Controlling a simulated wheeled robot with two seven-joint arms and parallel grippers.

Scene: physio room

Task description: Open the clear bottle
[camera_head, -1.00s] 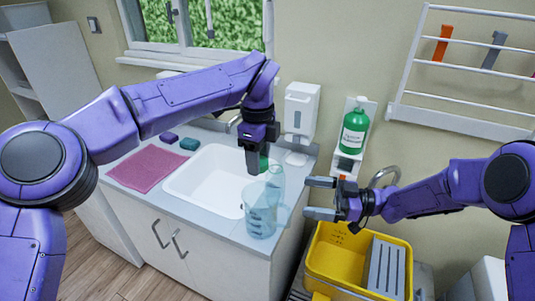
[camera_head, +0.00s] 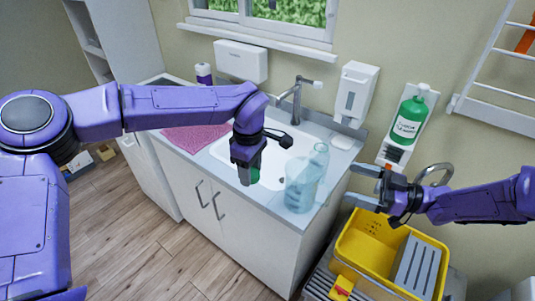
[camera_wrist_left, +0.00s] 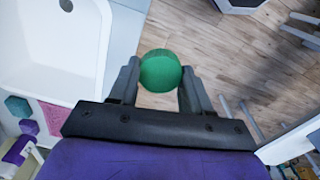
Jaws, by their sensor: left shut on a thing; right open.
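My left gripper (camera_head: 246,172) is shut on a round green cap (camera_head: 251,176), in front of the sink and left of the bottle. The left wrist view shows the cap (camera_wrist_left: 160,71) between both fingers, with the floor below it. My right gripper (camera_head: 367,187) is open and empty, to the right of the bottle and apart from it.
The white sink (camera_head: 268,166) with its tap (camera_head: 297,100) lies behind my left gripper. A pink cloth (camera_head: 192,138) lies left of it. A green soap bottle (camera_head: 409,121) hangs on the wall. A yellow bucket (camera_head: 371,246) stands right of the counter.

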